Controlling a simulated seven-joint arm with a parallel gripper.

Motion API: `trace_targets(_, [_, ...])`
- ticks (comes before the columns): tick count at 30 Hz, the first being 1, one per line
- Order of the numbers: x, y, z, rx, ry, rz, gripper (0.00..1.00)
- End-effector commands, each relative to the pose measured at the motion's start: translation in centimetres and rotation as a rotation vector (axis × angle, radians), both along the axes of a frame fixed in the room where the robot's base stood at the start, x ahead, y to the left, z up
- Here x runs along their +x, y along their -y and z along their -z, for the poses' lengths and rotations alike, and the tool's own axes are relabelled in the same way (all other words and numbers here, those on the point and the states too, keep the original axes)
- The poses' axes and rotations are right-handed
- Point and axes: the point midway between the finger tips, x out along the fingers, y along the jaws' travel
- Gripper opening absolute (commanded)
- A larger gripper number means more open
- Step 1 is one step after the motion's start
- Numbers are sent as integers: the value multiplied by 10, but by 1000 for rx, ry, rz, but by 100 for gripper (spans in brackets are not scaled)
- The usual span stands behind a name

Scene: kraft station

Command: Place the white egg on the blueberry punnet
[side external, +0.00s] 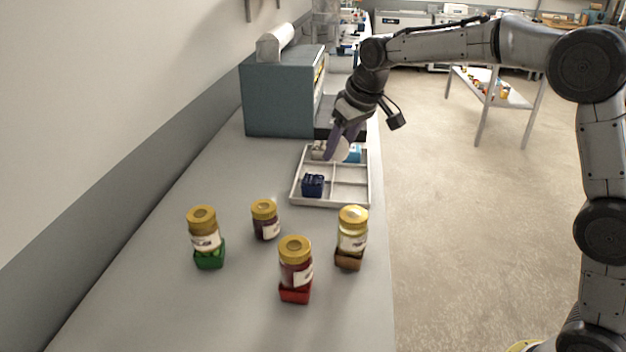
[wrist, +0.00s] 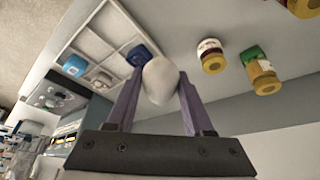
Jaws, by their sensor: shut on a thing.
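The white egg (wrist: 160,82) is between the two purple fingers of my gripper (wrist: 158,95), which is shut on it. In the side external view, my gripper (side external: 336,146) is over the far part of a divided tray, and the egg (side external: 342,151) shows pale beside a finger. The blueberry punnet (side external: 313,186), a small dark blue box with dark round tops, sits in the near left compartment of the tray. It also shows in the wrist view (wrist: 137,56), just left of the egg. The egg is held apart from the punnet.
The pale tray (side external: 332,205) also holds a light blue item (side external: 355,153) and a greyish one (side external: 318,149) in its far compartments. Several gold-lidded jars (side external: 295,265) stand on coloured bases nearer the camera. A blue-grey machine (side external: 280,95) stands behind the tray.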

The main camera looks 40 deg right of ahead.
Motion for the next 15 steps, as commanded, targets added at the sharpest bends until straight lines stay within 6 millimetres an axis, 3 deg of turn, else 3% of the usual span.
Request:
trace_targets(3, [5,27,5,0,0,51,21])
trace_targets(6, [7,37,9,1,1,69,21])
trace_targets(11, [25,41,19,0,-2,76,21])
trace_targets(15, [53,41,31,0,-1,74,21])
